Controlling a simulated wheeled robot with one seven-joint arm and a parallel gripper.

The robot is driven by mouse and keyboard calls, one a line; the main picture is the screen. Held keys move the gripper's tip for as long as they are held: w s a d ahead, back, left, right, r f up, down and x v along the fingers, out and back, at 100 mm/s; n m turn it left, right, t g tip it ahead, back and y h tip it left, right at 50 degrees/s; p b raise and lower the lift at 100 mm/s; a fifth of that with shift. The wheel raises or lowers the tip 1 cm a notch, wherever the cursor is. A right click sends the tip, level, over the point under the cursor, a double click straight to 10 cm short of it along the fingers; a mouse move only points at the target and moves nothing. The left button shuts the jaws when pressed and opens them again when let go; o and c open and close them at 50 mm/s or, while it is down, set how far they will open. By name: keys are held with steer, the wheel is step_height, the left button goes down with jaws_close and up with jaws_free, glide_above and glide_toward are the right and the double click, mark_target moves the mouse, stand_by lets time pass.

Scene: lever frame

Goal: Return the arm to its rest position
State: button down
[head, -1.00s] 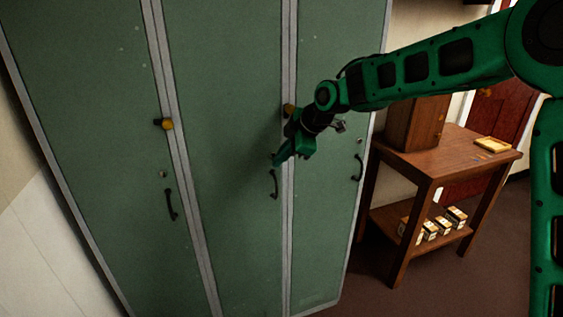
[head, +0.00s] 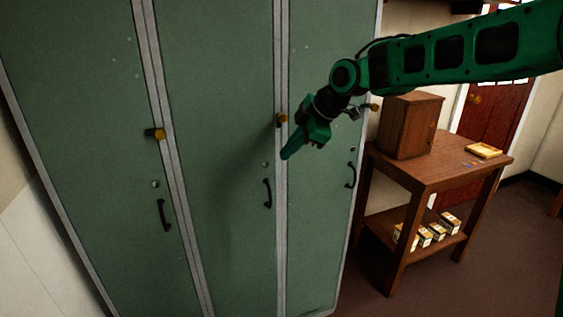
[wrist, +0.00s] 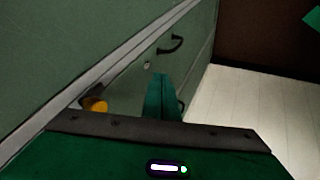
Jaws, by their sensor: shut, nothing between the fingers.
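My green arm reaches in from the right of the head view, and my gripper (head: 288,153) hangs in front of the locker doors, just right of the middle door's yellow-tipped lever. In the wrist view my gripper (wrist: 162,98) shows as green fingers closed together with nothing between them. The grey-green lockers (head: 215,60) stand upright with all visible doors closed. Yellow-tipped levers show on the left door (head: 158,133), on the middle door (head: 282,118) and on the right door (head: 374,107). The middle lever also shows in the wrist view (wrist: 95,104), left of my fingers.
A wooden table (head: 432,168) stands right of the lockers, with a brown cabinet (head: 410,125) and a yellow tray (head: 484,150) on top. Several small boxes (head: 432,233) sit on its lower shelf. Dark handles (head: 267,193) protrude from the doors. Open floor lies at the lower right.

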steer(key=s+d+f+m+h, duration=0.15)
steer(key=s+d+m, duration=0.35)
steer(key=d, duration=0.6)
steer(key=s+d+f+m+h, duration=0.15)
steer(key=s+d+m, duration=0.25)
steer(key=d, duration=0.7)
steer(key=s+d+f+m+h, duration=0.15)
steer(key=s+d+m, duration=0.35)
steer(key=d, duration=0.6)
steer(key=s+d+f+m+g, duration=0.1)
steer(key=s+d+m, duration=0.3)
steer(key=s, duration=0.4)
steer(key=s+d+f+m+g+h, duration=0.1)
steer(key=s+d+f+m, duration=0.3)
steer(key=s, duration=0.5)
steer(key=s+d+f+m+g, duration=0.2)
steer(key=s+d+m, duration=0.2)
steer(key=s, duration=0.5)
steer(key=shift+s+d+f+m+h, duration=0.15)
steer(key=shift+s+m+h, duration=0.15)
steer(key=shift+m, duration=0.4)
steer(key=shift+w, duration=0.1)
steer(key=shift+w+f, duration=0.25)
steer(key=shift+w, duration=0.4)
